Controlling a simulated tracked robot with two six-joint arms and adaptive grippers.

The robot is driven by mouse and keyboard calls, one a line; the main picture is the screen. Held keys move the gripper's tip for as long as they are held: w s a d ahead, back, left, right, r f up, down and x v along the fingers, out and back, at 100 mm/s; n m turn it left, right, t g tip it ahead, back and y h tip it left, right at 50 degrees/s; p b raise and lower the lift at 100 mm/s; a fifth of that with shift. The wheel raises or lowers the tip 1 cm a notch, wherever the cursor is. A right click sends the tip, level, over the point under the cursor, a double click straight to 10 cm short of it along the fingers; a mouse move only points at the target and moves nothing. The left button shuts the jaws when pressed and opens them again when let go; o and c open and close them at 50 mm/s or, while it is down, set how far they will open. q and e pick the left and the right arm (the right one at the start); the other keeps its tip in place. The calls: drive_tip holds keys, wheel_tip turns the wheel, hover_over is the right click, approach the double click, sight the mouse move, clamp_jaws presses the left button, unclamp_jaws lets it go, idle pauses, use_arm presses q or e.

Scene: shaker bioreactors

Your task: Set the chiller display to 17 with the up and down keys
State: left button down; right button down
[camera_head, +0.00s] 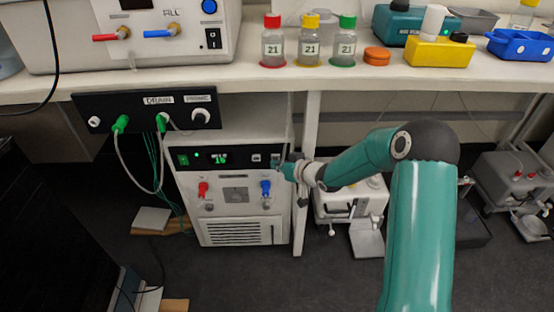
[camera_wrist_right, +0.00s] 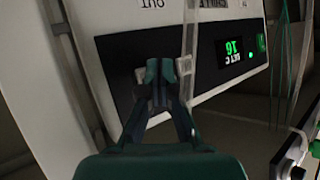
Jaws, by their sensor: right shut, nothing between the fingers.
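The chiller (camera_head: 236,215) is a white box under the bench with a black panel strip. Its green display (camera_head: 220,159) seems to read 16; the display shows upside down in the right wrist view (camera_wrist_right: 234,47). One pale key (camera_head: 256,157) is clear right of the display, and another (camera_head: 275,159) is beside my right gripper (camera_head: 284,168). In the wrist view the shut, empty fingertips (camera_wrist_right: 160,70) are in front of the panel, between pale key patches (camera_wrist_right: 141,75) and (camera_wrist_right: 184,66). I cannot tell whether they touch a key. My left gripper is out of view.
Red (camera_head: 203,189) and blue (camera_head: 265,188) valves stick out below the panel. A white bench leg (camera_head: 306,200) stands just right of the chiller. A black drain panel (camera_head: 148,111) with hoses hangs above left. Bottles (camera_head: 273,47) stand on the bench.

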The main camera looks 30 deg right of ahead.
drive_tip(key=shift+s+a+b, duration=0.5)
drive_tip(key=shift+s+b, duration=0.05)
drive_tip(key=shift+s, duration=0.3)
drive_tip(key=shift+s+a+b, duration=0.55)
drive_tip(key=shift+s, duration=0.3)
drive_tip(key=shift+s+a+b, duration=0.5)
drive_tip(key=shift+s+b, duration=0.05)
drive_tip(key=shift+s, duration=0.3)
